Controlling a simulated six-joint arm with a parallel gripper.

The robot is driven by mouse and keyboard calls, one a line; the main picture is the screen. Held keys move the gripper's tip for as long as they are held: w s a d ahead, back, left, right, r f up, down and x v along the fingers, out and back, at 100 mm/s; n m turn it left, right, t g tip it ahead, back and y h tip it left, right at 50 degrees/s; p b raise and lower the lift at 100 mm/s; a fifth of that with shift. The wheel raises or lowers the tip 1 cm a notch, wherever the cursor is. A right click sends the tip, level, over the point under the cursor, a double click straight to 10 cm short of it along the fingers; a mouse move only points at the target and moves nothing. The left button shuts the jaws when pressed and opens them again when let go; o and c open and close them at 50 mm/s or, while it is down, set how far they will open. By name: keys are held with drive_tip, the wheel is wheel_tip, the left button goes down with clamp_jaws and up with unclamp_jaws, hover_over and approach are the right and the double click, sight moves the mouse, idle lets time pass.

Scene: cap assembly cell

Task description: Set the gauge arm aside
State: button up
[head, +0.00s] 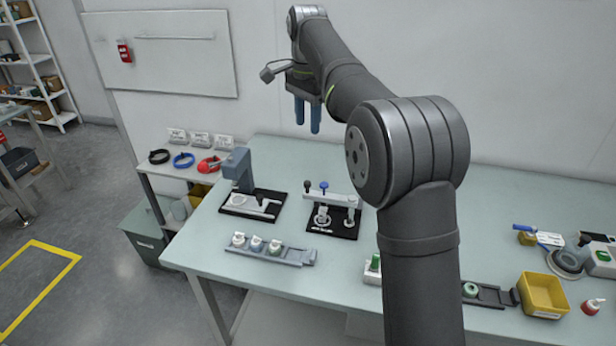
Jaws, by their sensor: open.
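The gauge arm (343,200) looks like a light grey bar lying across a fixture on a black base plate (347,231), in the middle of the table. A dark knob (307,186) and a blue-topped knob (324,186) stand up at its left end. Round metal parts sit under or beside the bar; their exact seating is too small to tell. My gripper (307,117) has two blue fingers pointing down. It is open and empty, held well above the table, up and slightly left of the gauge fixture.
A grey press (237,170) on a black plate stands to the left. A grey rack (290,257) with white-capped parts lies in front. A yellow bin (544,293) and other tools sit at right, partly beyond my arm. Bare table (205,240) shows at the front left.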

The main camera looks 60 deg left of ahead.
sight(307, 183)
wheel_tip(307, 183, down, 17)
drive_tip(key=shift+f, duration=0.15)
idle(0.4)
drive_tip(key=shift+c, duration=0.4)
clamp_jaws()
